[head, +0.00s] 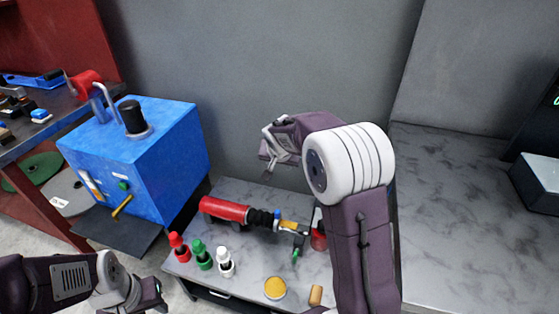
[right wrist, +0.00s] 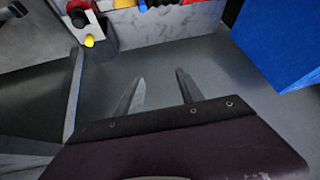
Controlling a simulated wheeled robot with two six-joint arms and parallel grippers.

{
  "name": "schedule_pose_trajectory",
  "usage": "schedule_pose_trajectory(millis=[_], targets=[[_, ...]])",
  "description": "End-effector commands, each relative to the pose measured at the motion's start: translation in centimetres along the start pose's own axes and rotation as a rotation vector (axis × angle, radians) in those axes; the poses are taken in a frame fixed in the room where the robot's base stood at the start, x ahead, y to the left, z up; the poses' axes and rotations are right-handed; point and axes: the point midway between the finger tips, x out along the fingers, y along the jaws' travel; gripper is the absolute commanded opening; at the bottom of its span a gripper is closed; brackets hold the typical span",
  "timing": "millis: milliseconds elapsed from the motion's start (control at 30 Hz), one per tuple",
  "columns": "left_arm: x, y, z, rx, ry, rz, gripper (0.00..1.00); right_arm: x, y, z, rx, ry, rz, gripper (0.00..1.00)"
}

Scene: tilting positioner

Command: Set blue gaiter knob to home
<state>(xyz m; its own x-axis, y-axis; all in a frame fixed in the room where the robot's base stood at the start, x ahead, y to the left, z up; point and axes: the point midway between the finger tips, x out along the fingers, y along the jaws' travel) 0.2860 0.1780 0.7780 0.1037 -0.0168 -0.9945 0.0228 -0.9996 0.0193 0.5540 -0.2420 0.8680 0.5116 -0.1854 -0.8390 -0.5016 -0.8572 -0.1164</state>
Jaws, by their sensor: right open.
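A blue box-shaped unit (head: 140,155) stands at the left in the head view. On its top are a black upright knob (head: 132,116) on a grey round collar and a bent grey bar. A small blue part (head: 277,215) shows by the black ribbed end of a red cylinder; I cannot tell which of these is the blue gaiter knob. My right gripper (head: 270,147) is raised above the far side of the marble table, right of the blue unit. In the right wrist view its fingers (right wrist: 158,88) are apart with nothing between them. My left gripper (head: 152,296) is low at the left, its jaws unclear.
The red cylinder (head: 225,210) lies on the marble table (head: 240,262). Red (head: 178,246), green (head: 201,255) and white (head: 225,262) capped pieces and a yellow disc (head: 275,288) stand in front. A grey wall is behind. A dark workbench (head: 65,110) with tools is left.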

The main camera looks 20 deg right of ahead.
Motion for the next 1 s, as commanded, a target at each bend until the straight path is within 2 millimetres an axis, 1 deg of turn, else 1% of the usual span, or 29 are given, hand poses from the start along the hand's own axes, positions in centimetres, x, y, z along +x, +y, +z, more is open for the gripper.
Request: schedule_pose_trajectory(millis=[233, 300, 333, 400, 467, 500, 600, 633, 700, 733, 800, 933, 1000], targets=[[0.0, 0.0, 0.0, 0.0, 0.0, 0.0, 0.36, 0.0, 0.0, 0.0, 0.0, 0.0, 0.0, 0.45], [0.0, 0.0, 0.0, 0.0, 0.0, 0.0, 0.36, -0.1, 0.1, 0.1, -0.021, -0.007, 0.007, 0.45], [0.2, 0.0, 0.0, 0.0, 0.0, 0.0, 0.36, 0.2, 0.1, 0.0, -0.039, -0.015, 0.013, 0.45], [3.6, -0.1, 0.3, 0.0, 0.001, 0.0, 0.36, 4.5, 0.4, 2.6, -0.062, -0.052, 0.029, 0.45], [6.1, -0.1, 0.7, 0.0, 0.0, 0.0, 0.36, 7.8, 0.6, 4.7, -0.078, -0.083, 0.042, 0.45], [7.7, -0.1, 0.8, 0.0, -0.001, 0.0, 0.36, 10.0, 0.7, 6.0, -0.086, -0.102, 0.049, 0.45], [11.0, -0.2, 1.2, 0.0, -0.001, 0.0, 0.36, 14.6, 1.0, 9.1, -0.096, -0.142, 0.064, 0.45], [11.7, -0.2, 1.2, 0.0, -0.001, 0.0, 0.36, 15.6, 1.1, 9.8, -0.098, -0.151, 0.067, 0.45], [12.9, -0.2, 1.4, 0.0, -0.001, 0.0, 0.36, 17.3, 1.3, 11.1, -0.103, -0.167, 0.073, 0.45], [13.1, -0.3, 1.4, 0.0, -0.001, 0.0, 0.36, 17.7, 1.3, 11.4, -0.104, -0.172, 0.075, 0.45], [13.2, -0.3, 1.4, 0.0, 0.0, 0.0, 0.36, 18.0, 1.4, 11.7, -0.106, -0.176, 0.077, 0.45], [12.9, -0.2, 1.3, 0.0, 0.0, 0.0, 0.36, 17.8, 1.3, 11.5, -0.106, -0.176, 0.077, 0.45], [13.2, -0.3, 1.4, 0.0, 0.0, 0.0, 0.36, 18.5, 1.4, 11.7, -0.106, -0.177, 0.077, 0.45]])
